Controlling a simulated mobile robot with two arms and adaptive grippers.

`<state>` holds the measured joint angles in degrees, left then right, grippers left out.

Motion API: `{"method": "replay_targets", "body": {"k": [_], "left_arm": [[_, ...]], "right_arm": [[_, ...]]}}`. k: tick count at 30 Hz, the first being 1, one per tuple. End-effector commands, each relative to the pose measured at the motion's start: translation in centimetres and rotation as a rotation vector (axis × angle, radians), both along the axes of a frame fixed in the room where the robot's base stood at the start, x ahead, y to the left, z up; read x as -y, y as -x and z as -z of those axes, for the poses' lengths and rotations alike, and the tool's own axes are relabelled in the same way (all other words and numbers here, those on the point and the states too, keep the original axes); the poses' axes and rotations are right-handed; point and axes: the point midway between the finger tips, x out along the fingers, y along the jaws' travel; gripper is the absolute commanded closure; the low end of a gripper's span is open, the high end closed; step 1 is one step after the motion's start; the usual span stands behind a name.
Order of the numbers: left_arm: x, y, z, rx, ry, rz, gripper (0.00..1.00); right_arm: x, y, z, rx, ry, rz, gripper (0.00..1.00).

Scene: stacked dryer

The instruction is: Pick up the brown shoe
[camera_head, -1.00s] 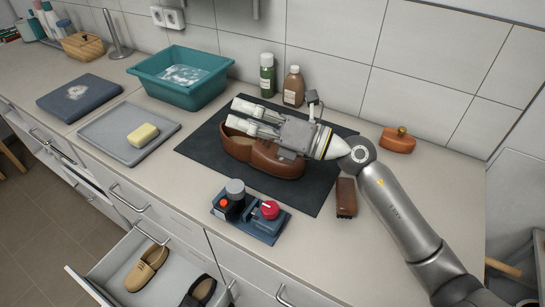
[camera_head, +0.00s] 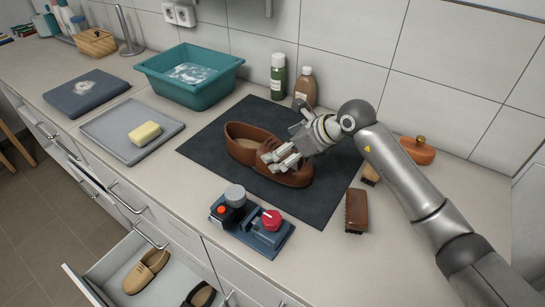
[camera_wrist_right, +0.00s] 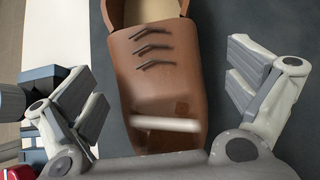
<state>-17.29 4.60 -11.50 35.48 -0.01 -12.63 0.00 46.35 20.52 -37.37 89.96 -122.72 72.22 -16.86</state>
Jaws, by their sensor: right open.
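The brown shoe (camera_head: 243,146) lies on the dark mat (camera_head: 213,122) on the counter, its opening toward the left and its toe toward the right. My right gripper (camera_head: 275,158) is over the toe half and hides part of it. In the right wrist view the shoe (camera_wrist_right: 152,75) lies between the two spread fingers of the right gripper (camera_wrist_right: 165,95), with gaps at both sides. The gripper is open and holds nothing. My left gripper is not in view.
A polish caddy (camera_head: 250,222) stands in front of the mat, and a brush (camera_head: 356,211) lies to its right. Two bottles (camera_head: 291,85) stand behind. A teal basin (camera_head: 190,75), grey tray (camera_head: 118,125) and open drawer with shoes (camera_head: 120,262) are left.

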Motion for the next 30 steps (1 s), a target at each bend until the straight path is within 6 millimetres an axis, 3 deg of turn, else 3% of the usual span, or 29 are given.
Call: {"method": "replay_targets", "body": {"k": [6, 10, 20, 30], "left_arm": [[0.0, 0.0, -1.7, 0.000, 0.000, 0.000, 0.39], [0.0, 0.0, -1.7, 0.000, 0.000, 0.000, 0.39], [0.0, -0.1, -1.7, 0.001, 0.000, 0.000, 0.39], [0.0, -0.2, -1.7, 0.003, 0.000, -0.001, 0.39]], "right_arm": [[-1.8, -0.4, 2.4, -0.007, -0.003, -0.001, 0.00], [-2.6, -1.1, 3.5, -0.003, -0.003, 0.000, 0.00], [-2.8, -1.4, 4.0, -0.001, -0.002, 0.000, 0.01], [-2.8, -1.4, 4.0, -0.001, -0.002, 0.000, 0.45]]}}
